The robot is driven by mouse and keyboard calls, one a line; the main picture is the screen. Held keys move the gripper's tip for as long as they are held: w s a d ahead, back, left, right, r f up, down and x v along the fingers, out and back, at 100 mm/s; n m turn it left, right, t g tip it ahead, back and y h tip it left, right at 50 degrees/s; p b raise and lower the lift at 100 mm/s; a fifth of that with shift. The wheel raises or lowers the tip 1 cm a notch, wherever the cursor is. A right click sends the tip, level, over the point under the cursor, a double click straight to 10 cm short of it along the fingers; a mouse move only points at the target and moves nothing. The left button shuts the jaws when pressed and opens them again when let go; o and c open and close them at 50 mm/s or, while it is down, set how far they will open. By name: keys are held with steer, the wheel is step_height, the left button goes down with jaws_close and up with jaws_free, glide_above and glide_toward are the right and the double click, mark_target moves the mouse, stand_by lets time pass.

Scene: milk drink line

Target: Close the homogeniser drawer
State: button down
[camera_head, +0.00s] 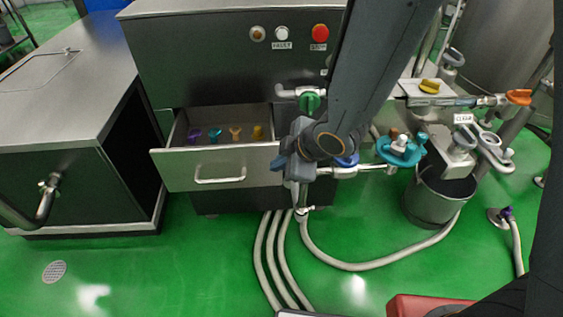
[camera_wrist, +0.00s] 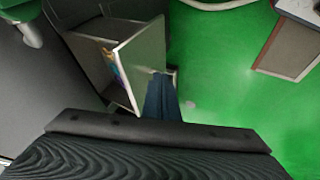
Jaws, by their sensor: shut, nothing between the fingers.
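The homogeniser drawer (camera_head: 177,163) is pulled open below the panel of the dark grey machine. Its pale metal front carries a bar handle (camera_head: 220,179), and several small coloured items stand inside. My gripper (camera_head: 278,163) is shut and empty at the right end of the drawer front. In the wrist view my shut blue-grey fingers (camera_wrist: 159,80) reach up to the outer side of the drawer front (camera_wrist: 143,62). Whether they touch it I cannot tell. The handle is hardly visible in that view.
A steel cabinet (camera_head: 60,65) stands at left, close to the open drawer. Valves with a teal handwheel (camera_head: 402,149), a steel bucket (camera_head: 438,197) and floor hoses (camera_head: 272,262) lie to the right and below.

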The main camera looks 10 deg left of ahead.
mark_target(261, 164)
steer(key=shift+w+a+f, duration=0.7)
steer(key=shift+w+f, duration=0.25)
steer(key=shift+w, duration=0.15)
steer(key=shift+w+a+f, duration=0.65)
steer(key=shift+w+f, duration=0.25)
steer(key=shift+w, duration=0.15)
steer(key=shift+w+a+f, duration=0.7)
steer(key=shift+w+f, duration=0.25)
steer(key=shift+w, duration=0.15)
